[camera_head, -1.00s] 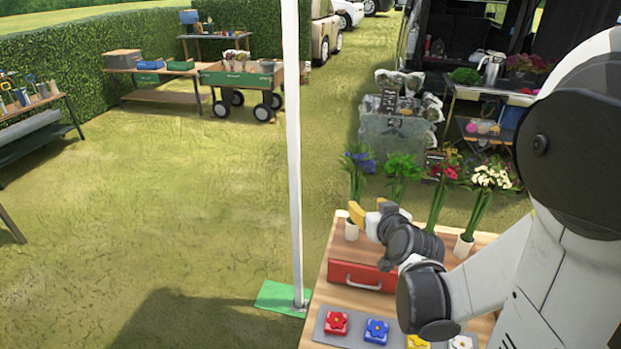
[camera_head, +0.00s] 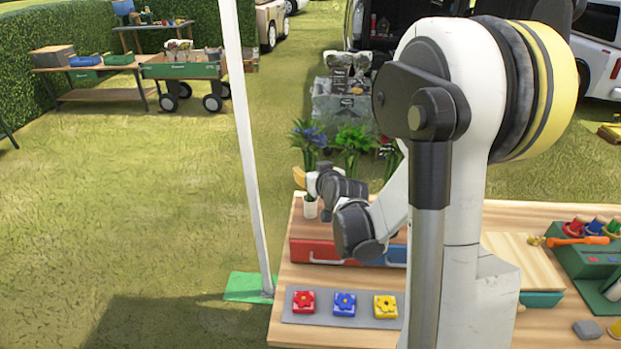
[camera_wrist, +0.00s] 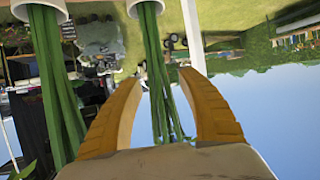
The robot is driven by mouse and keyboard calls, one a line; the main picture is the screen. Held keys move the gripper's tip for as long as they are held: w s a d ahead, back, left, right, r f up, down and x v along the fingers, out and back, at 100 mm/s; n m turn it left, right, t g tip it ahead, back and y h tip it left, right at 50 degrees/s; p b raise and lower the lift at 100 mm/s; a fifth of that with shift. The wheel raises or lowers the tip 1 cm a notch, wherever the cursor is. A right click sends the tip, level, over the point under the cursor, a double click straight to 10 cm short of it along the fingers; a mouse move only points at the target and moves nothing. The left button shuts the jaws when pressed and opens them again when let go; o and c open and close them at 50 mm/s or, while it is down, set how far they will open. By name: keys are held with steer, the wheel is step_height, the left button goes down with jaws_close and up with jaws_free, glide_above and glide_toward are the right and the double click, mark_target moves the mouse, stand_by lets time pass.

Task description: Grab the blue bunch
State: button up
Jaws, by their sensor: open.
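The blue bunch (camera_head: 309,137) stands upright in a small white pot (camera_head: 310,207) at the back left of the wooden table in the head view. My gripper (camera_head: 302,178) is at the height of its stems, with its yellow fingers over them. In the wrist view, which is upside down, my gripper (camera_wrist: 162,92) is open. Green stems (camera_wrist: 154,70) pass through the gap between the fingers, seemingly without touching either one. Their flower heads are out of that view. A green bunch (camera_head: 353,140) stands just to the right, partly behind my arm.
Neighbouring stems (camera_wrist: 58,90) show left of the fingers in the wrist view. A red box (camera_head: 322,252) and a blue box (camera_head: 397,256) lie in front of the pots. A grey strip (camera_head: 325,316) holds flower tiles. A white pole (camera_head: 243,150) stands left of the table.

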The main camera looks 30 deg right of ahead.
jaws_close()
steer(key=shift+r, duration=0.1)
